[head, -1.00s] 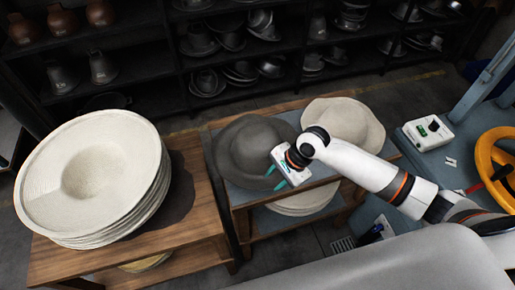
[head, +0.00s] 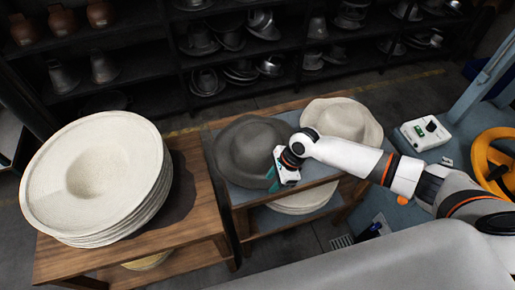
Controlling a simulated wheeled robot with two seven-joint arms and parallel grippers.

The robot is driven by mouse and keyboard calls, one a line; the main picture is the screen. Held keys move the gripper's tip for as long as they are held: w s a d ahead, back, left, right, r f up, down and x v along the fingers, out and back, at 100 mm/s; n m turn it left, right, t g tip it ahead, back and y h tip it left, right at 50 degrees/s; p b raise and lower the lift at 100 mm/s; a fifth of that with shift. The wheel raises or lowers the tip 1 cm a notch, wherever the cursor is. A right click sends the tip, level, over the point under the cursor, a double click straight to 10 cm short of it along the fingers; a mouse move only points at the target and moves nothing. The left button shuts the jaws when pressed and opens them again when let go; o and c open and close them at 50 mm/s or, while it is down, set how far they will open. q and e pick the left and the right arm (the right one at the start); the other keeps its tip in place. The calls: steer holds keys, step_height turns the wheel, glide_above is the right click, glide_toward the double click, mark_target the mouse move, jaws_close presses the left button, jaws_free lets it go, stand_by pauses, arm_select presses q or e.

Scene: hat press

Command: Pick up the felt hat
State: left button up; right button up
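A dark grey felt hat (head: 246,148) lies on the blue-grey top of the small wooden table, its crown up and its wide brim wavy. A cream felt hat (head: 343,121) lies beside it on the right. My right gripper (head: 273,180), with teal fingers, is at the near right edge of the grey hat's brim. The fingers overlap the brim in the head view; whether they grip it is too small to tell. My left gripper is out of view.
A tall stack of cream hat blanks (head: 98,180) fills the wooden table (head: 190,232) on the left. More cream blanks (head: 305,200) lie on the shelf below. A control box (head: 425,132) and a yellow wheel (head: 497,160) stand at the right.

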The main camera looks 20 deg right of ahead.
mark_target(266, 188)
steer(key=shift+x, duration=1.75)
jaws_close()
steer(key=shift+r, duration=0.15)
